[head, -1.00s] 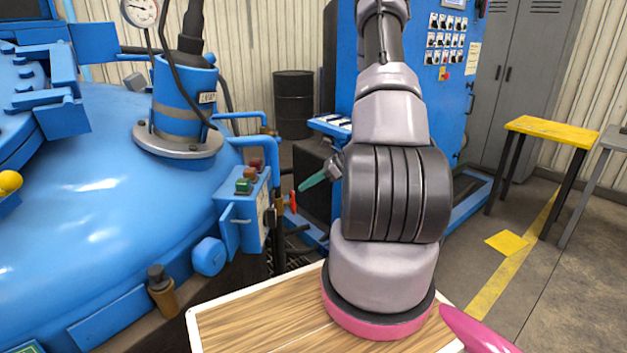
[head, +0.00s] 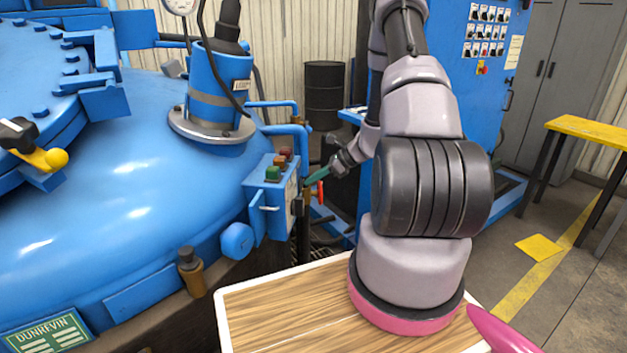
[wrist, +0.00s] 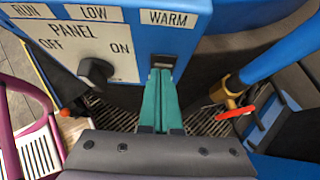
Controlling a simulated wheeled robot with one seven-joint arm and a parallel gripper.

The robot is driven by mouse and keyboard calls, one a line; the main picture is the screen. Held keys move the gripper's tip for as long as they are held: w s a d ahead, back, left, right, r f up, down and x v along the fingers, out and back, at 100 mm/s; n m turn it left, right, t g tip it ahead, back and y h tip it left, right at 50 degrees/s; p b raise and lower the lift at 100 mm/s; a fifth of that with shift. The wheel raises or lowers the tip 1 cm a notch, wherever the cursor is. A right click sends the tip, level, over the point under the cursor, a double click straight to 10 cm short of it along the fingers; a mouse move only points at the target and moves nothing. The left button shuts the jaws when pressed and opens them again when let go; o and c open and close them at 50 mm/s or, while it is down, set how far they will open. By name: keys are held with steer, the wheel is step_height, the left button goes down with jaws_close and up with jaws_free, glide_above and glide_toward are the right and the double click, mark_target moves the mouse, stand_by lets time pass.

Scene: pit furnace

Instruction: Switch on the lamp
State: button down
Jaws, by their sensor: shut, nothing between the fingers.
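The blue control box (head: 267,215) stands beside the vessel, with green, orange and dark red buttons (head: 273,174) on top. In the wrist view its front panel (wrist: 70,38) reads PANEL, OFF and ON, around a black knob (wrist: 96,73). RUN, LOW and WARM labels are above. My gripper (head: 312,182) has green fingers, which are shut and empty. In the wrist view the fingertips (wrist: 162,72) are right of the knob, below WARM; contact with the box cannot be told. A blue cylinder (head: 218,90) with a black stalk carries a small label, perhaps LAMP; no lit lamp is clear.
A red-handled valve (wrist: 237,112) on blue pipework is right of my fingers. The large blue vessel (head: 130,200) fills the left. A blue cabinet (head: 480,110) is behind my arm. A yellow table (head: 590,132) stands at the right, with open floor before it.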

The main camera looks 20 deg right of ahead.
steer(key=shift+w+a+r+h, duration=0.2)
steer(key=shift+a+h, duration=0.15)
steer(key=shift+h, duration=0.05)
steer(key=shift+r, duration=0.1)
steer(key=shift+r, duration=0.7)
steer(key=shift+s+d, duration=0.15)
steer(key=shift+d, duration=0.15)
steer(key=v, duration=1.2)
steer(key=shift+d+r, duration=0.2)
steer(key=shift+r, duration=0.1)
